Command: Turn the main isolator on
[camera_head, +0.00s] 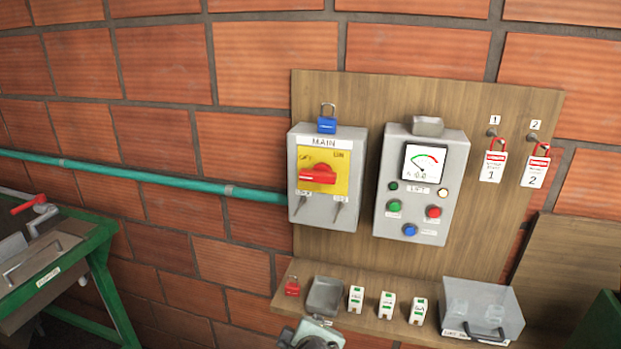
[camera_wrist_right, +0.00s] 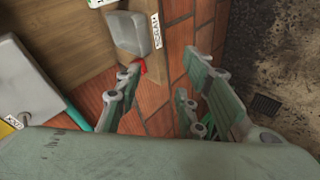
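The main isolator (camera_head: 326,215) is a grey box labelled MAIN on the wooden board in the head view. Its red handle (camera_head: 317,174) lies about level across a yellow plate (camera_head: 339,184). A blue padlock (camera_head: 327,125) stands on top of the box. In the right wrist view, part of a grey box (camera_wrist_right: 25,75) with a yellow patch shows at the left edge. My right gripper (camera_wrist_right: 163,72) is open, its fingers apart with nothing between them. A grey-green part of my arm shows low in the head view, below the shelf and the isolator. My left gripper is not in view.
Right of the isolator is a lift panel (camera_head: 453,185) with buttons and a gauge. Tags (camera_head: 492,167) hang further right. The shelf (camera_head: 345,268) below holds a red padlock (camera_head: 292,287), a grey dish (camera_head: 325,296), several small labelled blocks and a clear box (camera_head: 483,305). A green-framed machine (camera_head: 100,270) stands left.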

